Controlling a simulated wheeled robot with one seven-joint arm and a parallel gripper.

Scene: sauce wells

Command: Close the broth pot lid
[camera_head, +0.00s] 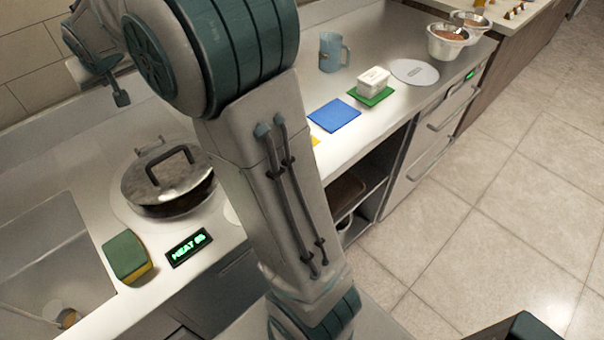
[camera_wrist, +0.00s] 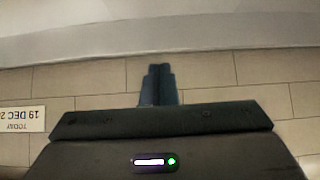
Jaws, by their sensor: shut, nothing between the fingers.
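The broth pot (camera_head: 172,207) stands on a pale round plate at the left of the counter in the head view. Its metal lid (camera_head: 137,179) with a dark arched handle lies over the pot's top. The lid looks about level; I cannot tell whether its rim is fully seated all round. My gripper (camera_wrist: 159,72) is shut and empty in the wrist view, facing a tiled wall. Neither pot nor lid shows in the wrist view.
A sink (camera_head: 45,265) and a green-yellow sponge (camera_head: 126,257) lie near the pot, with a lit heat display (camera_head: 189,247) in front. My arm crosses the head view's middle. A blue mat (camera_head: 334,115), white tub (camera_head: 374,81) and mug (camera_head: 330,52) stand farther right.

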